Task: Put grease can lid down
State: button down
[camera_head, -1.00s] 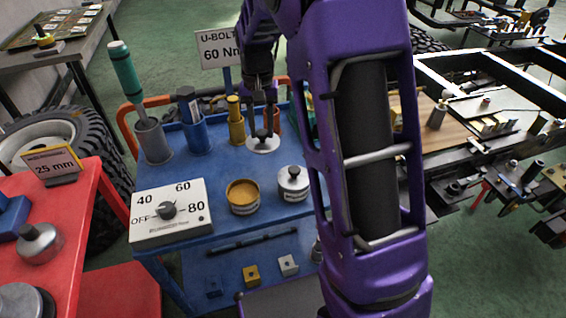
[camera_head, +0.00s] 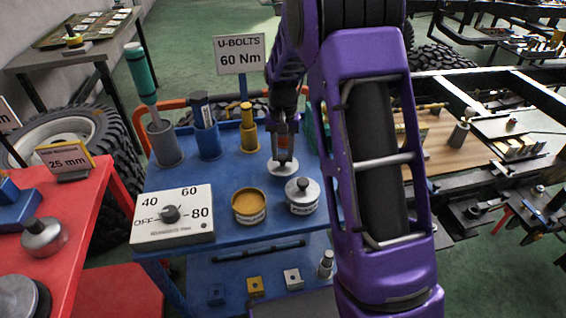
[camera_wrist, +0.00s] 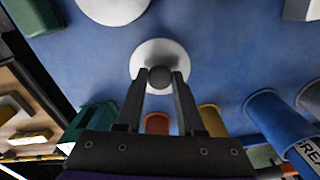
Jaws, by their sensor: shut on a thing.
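My gripper (camera_head: 284,158) is shut on the dark round knob of a pale disc-shaped lid (camera_head: 283,169). In the wrist view the two fingers (camera_wrist: 161,78) stand either side of the knob, and the flat lid (camera_wrist: 147,57) shows beneath. The lid is level over the blue cart top, behind the cans; I cannot tell whether it touches the surface. An open grease can (camera_head: 249,206) with yellow-brown grease stands in front of it and to the left. A silver lidded can (camera_head: 302,199) stands in front and to the right.
Grey, blue and yellow holders (camera_head: 165,145) line the cart's back left. A dial box (camera_head: 172,214) sits at its front left. The U-BOLTS sign (camera_head: 239,54) rises behind. A red bench (camera_head: 75,215) is at left. Some bare blue top surrounds the lid.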

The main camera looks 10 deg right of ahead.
aim_at(283, 157)
jog(key=shift+f, duration=1.5)
jog(key=shift+f, duration=0.1)
jog(key=c, duration=0.5)
grip_release()
notch_tip(283, 157, up, 12)
jog(key=shift+r+p, duration=0.15)
jog(key=shift+p, duration=0.6)
